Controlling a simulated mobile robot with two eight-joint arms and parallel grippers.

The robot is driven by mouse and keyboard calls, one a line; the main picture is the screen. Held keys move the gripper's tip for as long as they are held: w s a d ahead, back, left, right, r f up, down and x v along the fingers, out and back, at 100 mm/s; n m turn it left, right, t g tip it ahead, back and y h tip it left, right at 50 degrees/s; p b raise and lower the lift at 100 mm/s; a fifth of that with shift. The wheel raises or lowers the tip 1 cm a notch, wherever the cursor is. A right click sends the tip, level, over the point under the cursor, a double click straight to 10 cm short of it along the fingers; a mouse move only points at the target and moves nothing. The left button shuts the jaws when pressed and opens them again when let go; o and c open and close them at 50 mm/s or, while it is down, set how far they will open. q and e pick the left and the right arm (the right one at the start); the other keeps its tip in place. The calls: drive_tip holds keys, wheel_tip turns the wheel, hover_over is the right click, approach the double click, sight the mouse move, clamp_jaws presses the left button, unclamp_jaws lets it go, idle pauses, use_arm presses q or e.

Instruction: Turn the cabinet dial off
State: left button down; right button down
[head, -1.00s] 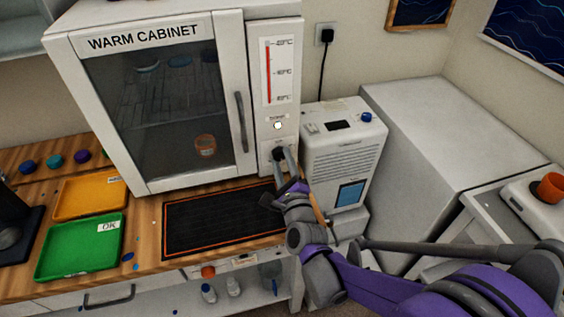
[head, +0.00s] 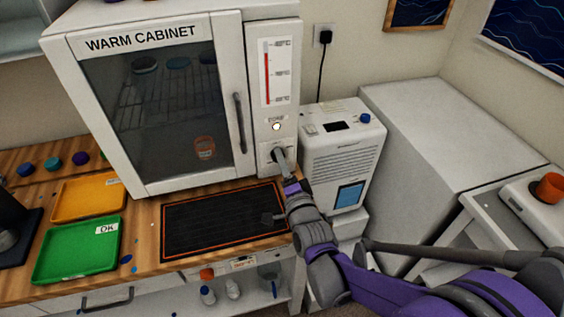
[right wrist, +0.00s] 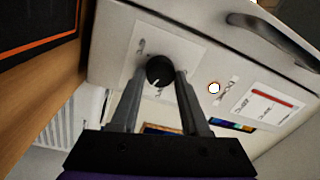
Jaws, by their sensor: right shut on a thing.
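The warm cabinet (head: 262,90) stands on the wooden bench, its glass door closed. Its dial is a black round knob with a white mark, seen in the right wrist view (right wrist: 160,70) on a pale plate with small labels I cannot read. My right gripper (head: 279,156) is at the dial, low on the cabinet's right panel; its fingers hide most of the knob in the head view. In the right wrist view the two fingers (right wrist: 159,76) are shut on either side of the knob. A small lamp (head: 276,127) above the dial glows white. My left gripper is not in view.
A black mat with an orange border (head: 215,222) lies before the cabinet. A green tray (head: 75,255) and a yellow tray (head: 85,200) lie to its left. A white machine (head: 340,160) stands close to the right of the cabinet.

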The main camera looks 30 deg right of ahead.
drive_tip(key=n, duration=1)
drive_tip(key=n+g+y+p, duration=0.1)
drive_tip(key=n, duration=1)
drive_tip(key=shift+a+r+n, duration=0.2)
drive_tip(key=shift+n, duration=0.1)
idle(0.3)
drive_tip(key=shift+c, duration=2)
unclamp_jaws()
drive_tip(key=s+a+p, duration=0.1)
drive_tip(key=s+a, duration=0.1)
drive_tip(key=s, duration=0.8)
drive_tip(key=shift+s+r, duration=0.2)
drive_tip(key=shift+s, duration=0.1)
